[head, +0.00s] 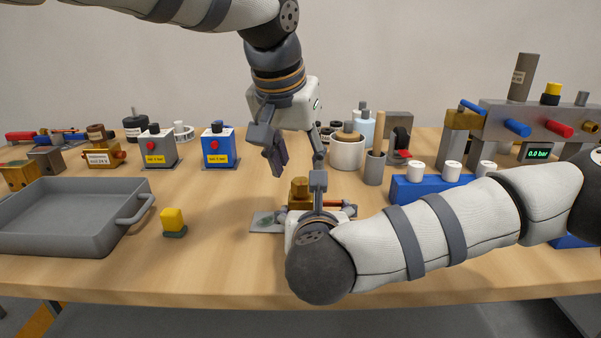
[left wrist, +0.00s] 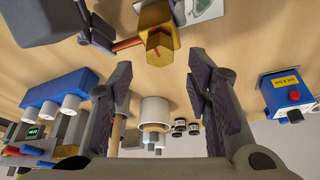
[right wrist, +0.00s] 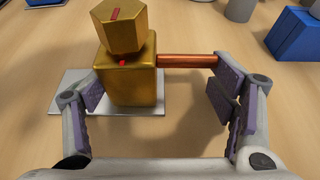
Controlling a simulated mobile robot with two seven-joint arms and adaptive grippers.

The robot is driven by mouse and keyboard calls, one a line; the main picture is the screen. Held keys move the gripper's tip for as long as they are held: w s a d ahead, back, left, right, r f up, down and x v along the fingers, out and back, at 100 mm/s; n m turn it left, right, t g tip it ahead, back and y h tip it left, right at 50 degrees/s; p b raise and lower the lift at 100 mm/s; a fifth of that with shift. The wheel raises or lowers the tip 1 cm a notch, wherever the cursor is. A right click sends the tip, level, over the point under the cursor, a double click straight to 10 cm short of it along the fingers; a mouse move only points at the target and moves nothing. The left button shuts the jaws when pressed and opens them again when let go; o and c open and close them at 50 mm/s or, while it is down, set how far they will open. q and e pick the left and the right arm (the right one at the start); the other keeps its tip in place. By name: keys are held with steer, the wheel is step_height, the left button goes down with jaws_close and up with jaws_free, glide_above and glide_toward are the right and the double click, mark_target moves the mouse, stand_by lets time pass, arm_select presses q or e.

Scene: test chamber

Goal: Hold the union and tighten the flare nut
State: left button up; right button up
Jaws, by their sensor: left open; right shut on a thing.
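The brass union (right wrist: 130,85) is a square block standing upright on a light plate (right wrist: 150,108). The hexagonal brass flare nut (right wrist: 122,32) sits on top of it, with a red mark on the nut and another on the block. A copper tube (right wrist: 185,61) runs out from the block's side. The nut also shows in the head view (head: 299,185) and left wrist view (left wrist: 158,45). My right gripper (right wrist: 155,95) is shut with its fingers either side of the union; the right finger is by the tube. My left gripper (head: 297,160) is open and empty, above the nut, fingers pointing down.
A grey tray (head: 60,240) stands at the left, with a yellow-topped piece (head: 172,220) beside it. A white pot (head: 347,153) and grey cup (head: 374,170) stand behind the union. A blue block with white caps (head: 425,190) is at the right. Bare table lies left of the union.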

steer(key=shift+f, duration=0.1)
arm_select(q)
steer(key=v, duration=0.8)
steer(key=shift+r, duration=0.2)
arm_select(e)
steer(key=o, duration=1.5)
steer(key=shift+c, duration=0.2)
